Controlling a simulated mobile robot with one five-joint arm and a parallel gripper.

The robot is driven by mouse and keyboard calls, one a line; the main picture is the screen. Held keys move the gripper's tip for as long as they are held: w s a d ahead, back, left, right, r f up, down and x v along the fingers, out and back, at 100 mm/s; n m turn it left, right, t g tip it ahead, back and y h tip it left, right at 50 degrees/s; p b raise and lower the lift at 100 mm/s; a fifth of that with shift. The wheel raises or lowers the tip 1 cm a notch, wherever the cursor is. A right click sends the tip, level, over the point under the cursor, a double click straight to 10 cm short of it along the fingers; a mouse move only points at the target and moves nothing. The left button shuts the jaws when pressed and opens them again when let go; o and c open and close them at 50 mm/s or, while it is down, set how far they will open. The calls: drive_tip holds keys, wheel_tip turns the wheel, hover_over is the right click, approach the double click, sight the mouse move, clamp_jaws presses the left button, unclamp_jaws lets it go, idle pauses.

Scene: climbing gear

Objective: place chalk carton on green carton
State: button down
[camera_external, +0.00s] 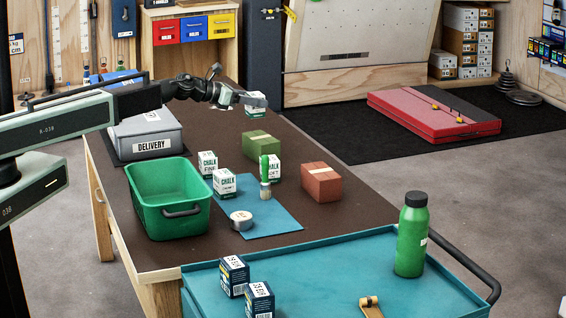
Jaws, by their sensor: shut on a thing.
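My gripper (254,99) is shut on a white and green chalk carton (256,112). The chalk carton hangs upright below the fingers, above and behind the green carton in the picture, with a gap between them. The green carton (261,145) lies on the dark table, and its top is bare. The exact height of the held carton over the table is hard to tell from this single view.
More chalk cartons (224,182) stand around the blue mat (270,219). A green-handled brush (265,175) stands before the green carton. A red-brown carton (321,184) lies to the right. A green bin (168,215) and grey delivery box (146,138) are left.

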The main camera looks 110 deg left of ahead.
drive_tip(key=shift+r+p, duration=0.3)
drive_tip(key=shift+r, duration=0.6)
drive_tip(key=s+d+f+b, duration=0.5)
drive_tip(key=s+d, duration=0.2)
drive_tip(key=d, duration=0.4)
drive_tip(key=w+a, duration=0.3)
drive_tip(key=a, duration=0.1)
drive_tip(key=w+a+f+b, duration=0.1)
drive_tip(key=w+a, duration=0.1)
drive_tip(key=a, duration=0.2)
drive_tip(key=w+a, duration=0.3)
drive_tip(key=a, duration=0.1)
drive_tip(key=shift+w+a+f, duration=0.2)
drive_tip(key=shift+w+a, duration=0.15)
drive_tip(key=f+b, duration=0.2)
drive_tip(key=b, duration=0.1)
drive_tip(key=f+b, duration=0.1)
drive_tip(key=f, duration=0.1)
drive_tip(key=shift+w+a, duration=0.2)
drive_tip(key=shift+a, duration=0.05)
drive_tip(key=shift+r, duration=0.2)
drive_tip(key=shift+f, duration=0.25)
drive_tip(key=c, duration=0.6)
unclamp_jaws()
drive_tip(key=shift+r, duration=0.1)
